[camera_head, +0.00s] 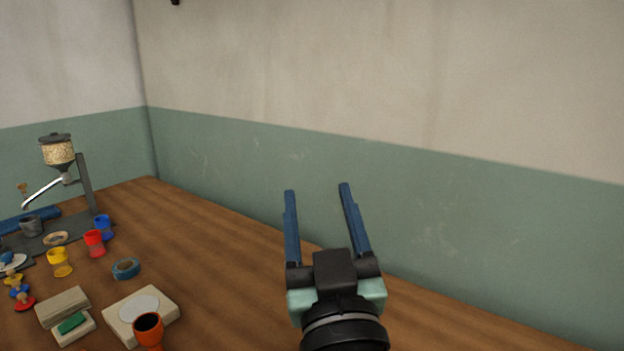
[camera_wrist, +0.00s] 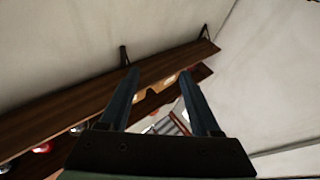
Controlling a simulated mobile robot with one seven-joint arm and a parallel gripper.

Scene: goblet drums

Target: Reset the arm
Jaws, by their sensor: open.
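My gripper (camera_head: 318,188) is raised in front of the wall at the centre right of the head view. Its two long blue fingers point up and stand wide apart, with nothing between them. In the wrist view my gripper (camera_wrist: 160,78) is also open and empty, aimed upward toward a wooden shelf (camera_wrist: 75,102) on the wall. No object touches the fingers.
The wooden table (camera_head: 225,270) carries a grain dispenser (camera_head: 58,152), a red cup (camera_head: 94,243), a yellow cup (camera_head: 60,262), a blue tape roll (camera_head: 126,268), a scale-like block (camera_head: 160,309) and an orange goblet (camera_head: 148,328), all at left. The table's right side looks clear.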

